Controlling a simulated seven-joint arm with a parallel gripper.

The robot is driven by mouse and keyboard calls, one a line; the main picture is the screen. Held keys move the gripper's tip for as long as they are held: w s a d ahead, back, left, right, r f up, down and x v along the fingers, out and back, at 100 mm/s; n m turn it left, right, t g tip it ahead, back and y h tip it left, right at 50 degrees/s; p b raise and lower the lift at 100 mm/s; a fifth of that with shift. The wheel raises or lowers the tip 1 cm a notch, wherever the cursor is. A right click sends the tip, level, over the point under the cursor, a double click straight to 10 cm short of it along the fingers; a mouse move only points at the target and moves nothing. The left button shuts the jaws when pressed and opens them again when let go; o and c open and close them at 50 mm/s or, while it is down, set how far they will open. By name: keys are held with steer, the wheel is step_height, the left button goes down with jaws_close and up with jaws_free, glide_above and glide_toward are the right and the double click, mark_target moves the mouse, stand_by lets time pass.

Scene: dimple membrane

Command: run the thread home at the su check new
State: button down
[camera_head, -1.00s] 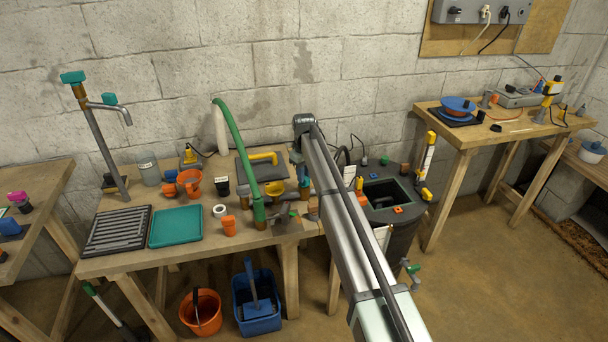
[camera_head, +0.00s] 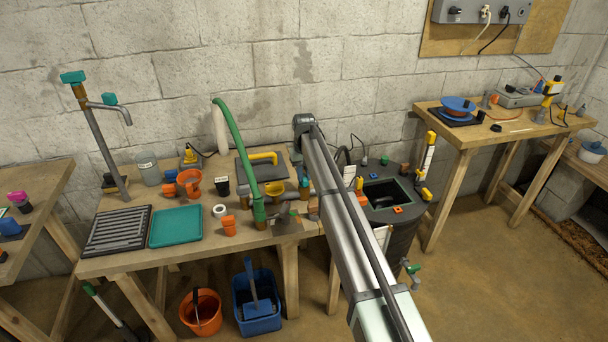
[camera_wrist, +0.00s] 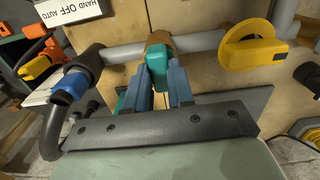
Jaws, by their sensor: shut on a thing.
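In the wrist view my gripper (camera_wrist: 160,74) is shut on a teal fitting (camera_wrist: 157,58). The fitting sits between the two blue-grey fingers, and its lower part is partly hidden by them. A brown threaded-looking collar (camera_wrist: 159,38) lies right at the top of the fitting, in line with a grey horizontal pipe (camera_wrist: 200,41). I cannot tell how far the thread is engaged.
In the wrist view a yellow valve handle (camera_wrist: 250,46) is close on the right. A blue coupling (camera_wrist: 70,86) with a dark bent hose is on the left. In the head view a green hose (camera_head: 240,150) and a dark tank (camera_head: 402,232) flank my arm.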

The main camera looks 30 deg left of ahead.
steer(key=c, duration=0.9)
jaws_free()
steer(key=shift+r, duration=0.1)
step_height(320, 180, up, 14)
steer(key=shift+f, duration=0.2)
